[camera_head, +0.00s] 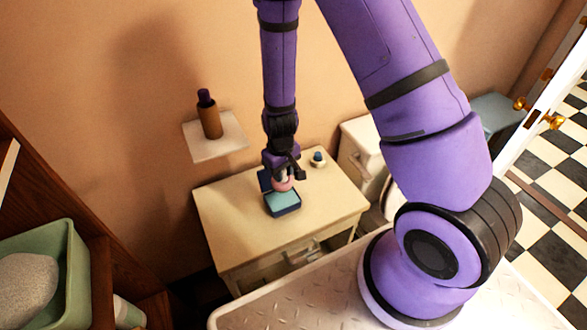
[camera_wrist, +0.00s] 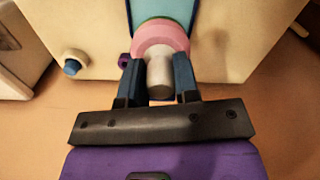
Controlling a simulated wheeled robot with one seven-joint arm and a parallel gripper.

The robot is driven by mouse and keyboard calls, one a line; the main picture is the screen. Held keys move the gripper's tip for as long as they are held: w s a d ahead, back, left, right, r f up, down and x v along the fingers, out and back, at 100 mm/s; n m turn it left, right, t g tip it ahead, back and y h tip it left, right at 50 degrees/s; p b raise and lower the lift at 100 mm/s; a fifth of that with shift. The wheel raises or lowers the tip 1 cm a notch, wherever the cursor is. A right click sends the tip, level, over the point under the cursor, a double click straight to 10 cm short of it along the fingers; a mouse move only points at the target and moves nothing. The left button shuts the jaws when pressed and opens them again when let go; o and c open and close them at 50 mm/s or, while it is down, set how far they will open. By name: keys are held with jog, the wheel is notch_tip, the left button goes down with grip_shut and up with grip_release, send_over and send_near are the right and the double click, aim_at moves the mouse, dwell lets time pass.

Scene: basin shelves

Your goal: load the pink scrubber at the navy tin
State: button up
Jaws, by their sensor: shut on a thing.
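The pink scrubber (camera_wrist: 161,36) has a pale grey handle, which stands between the two fingers of my gripper (camera_wrist: 159,82) in the wrist view. My gripper is shut on the handle. In the head view the scrubber (camera_head: 284,185) shows as a small pink patch under my gripper (camera_head: 283,176). The navy tin (camera_head: 287,210) stands on the cream table with a teal inside. The scrubber is over the tin's far part; I cannot tell whether it touches the tin. In the wrist view the teal surface (camera_wrist: 163,9) of the tin lies just beyond the scrubber.
The cream table (camera_head: 232,218) has free room around the tin. A small item with a blue top (camera_head: 318,159) stands at its back right. A brown bottle (camera_head: 209,115) stands on a wall shelf (camera_head: 225,140). A green basin (camera_head: 72,264) holding a grey stone-like object is at lower left.

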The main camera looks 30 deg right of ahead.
aim_at(282, 187)
jog(key=shift+w+f, duration=0.1)
jog(key=shift+f, duration=2.85)
jog(key=shift+f, duration=0.55)
jog(key=shift+r, duration=3.5)
